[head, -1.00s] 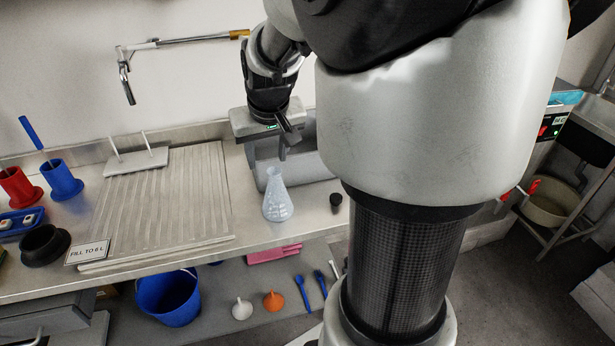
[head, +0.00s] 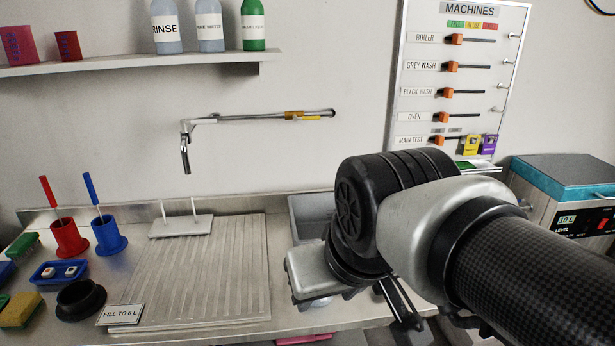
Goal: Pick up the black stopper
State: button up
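My gripper (head: 402,312) reaches down over the front of the bench, right of the ribbed drying board. Its dark fingers show below my wrist, but I cannot tell whether they are open or shut. The black stopper does not show; my arm and gripper cover that part of the bench. A small part of the clear flask (head: 323,301) shows under the grey gripper body, and most of it is hidden.
A grey sink (head: 303,212) lies behind my gripper. The ribbed board (head: 200,275) fills the bench to the left, with a black ring-like holder (head: 80,299) and red (head: 68,238) and blue (head: 108,237) brush holders beyond. A tap arm (head: 250,118) juts from the wall above.

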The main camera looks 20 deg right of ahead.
aim_at(375, 287)
jog(key=l+z, duration=0.1)
jog(key=z, duration=0.7)
jog(key=j, duration=0.1)
jog(key=k+z, duration=0.05)
